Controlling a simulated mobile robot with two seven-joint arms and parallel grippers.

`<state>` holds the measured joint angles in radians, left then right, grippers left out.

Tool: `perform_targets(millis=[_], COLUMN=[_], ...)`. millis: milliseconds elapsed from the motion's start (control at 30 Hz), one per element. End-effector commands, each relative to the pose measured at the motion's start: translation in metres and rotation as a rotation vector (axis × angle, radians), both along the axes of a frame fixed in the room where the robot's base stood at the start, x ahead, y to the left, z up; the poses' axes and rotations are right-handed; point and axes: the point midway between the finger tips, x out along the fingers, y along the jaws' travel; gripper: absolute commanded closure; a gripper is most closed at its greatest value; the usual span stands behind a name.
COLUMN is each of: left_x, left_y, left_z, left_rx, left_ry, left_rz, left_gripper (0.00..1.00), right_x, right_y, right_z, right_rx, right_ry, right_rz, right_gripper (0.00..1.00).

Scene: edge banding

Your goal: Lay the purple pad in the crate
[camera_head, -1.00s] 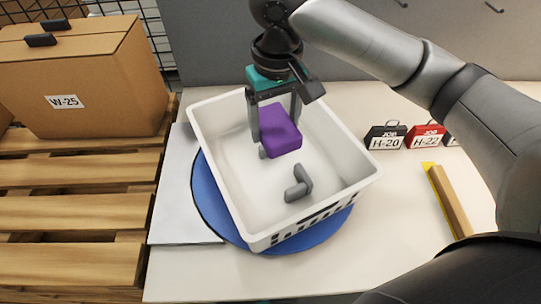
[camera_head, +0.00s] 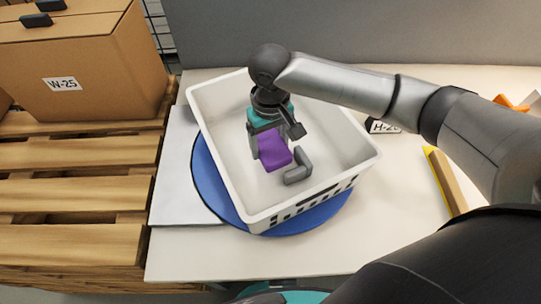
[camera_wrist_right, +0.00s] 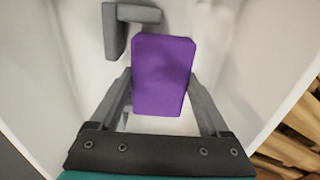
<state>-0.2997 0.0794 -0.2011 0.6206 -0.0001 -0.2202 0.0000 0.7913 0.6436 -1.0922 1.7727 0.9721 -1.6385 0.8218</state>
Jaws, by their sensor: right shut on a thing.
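The purple pad (camera_head: 274,148) is inside the white crate (camera_head: 224,172), low between the crate's walls. It also shows in the right wrist view (camera_wrist_right: 164,72). My right gripper (camera_head: 271,157) is shut on the pad, with one finger along each side of it. I cannot tell whether the pad touches the crate floor. A grey L-shaped piece (camera_head: 298,168) lies on the crate floor close beside the pad, and it also shows in the right wrist view (camera_wrist_right: 124,24). My left gripper is not in view.
The crate stands on a round blue mat (camera_head: 212,184) on the white table. A cardboard box (camera_head: 88,75) sits on a wooden pallet (camera_head: 75,200) at left.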

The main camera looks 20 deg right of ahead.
Motion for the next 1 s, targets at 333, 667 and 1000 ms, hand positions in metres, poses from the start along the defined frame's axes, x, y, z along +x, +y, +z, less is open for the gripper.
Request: perform_targets(millis=[333,667,1000], left_x=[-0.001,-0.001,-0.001], left_y=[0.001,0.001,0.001], left_z=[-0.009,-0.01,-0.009], left_rx=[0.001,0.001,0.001], left_ry=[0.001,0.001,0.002], left_rz=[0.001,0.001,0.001], left_gripper=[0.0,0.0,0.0], right_x=[-0.001,0.0,0.0], right_y=[0.0,0.0,0.0], right_z=[-0.039,-0.047,-0.05], right_rx=[0.0,0.001,0.001], right_ry=[0.002,-0.001,-0.001], right_rz=[0.0,0.001,0.0], right_gripper=[0.73,0.73,0.0])
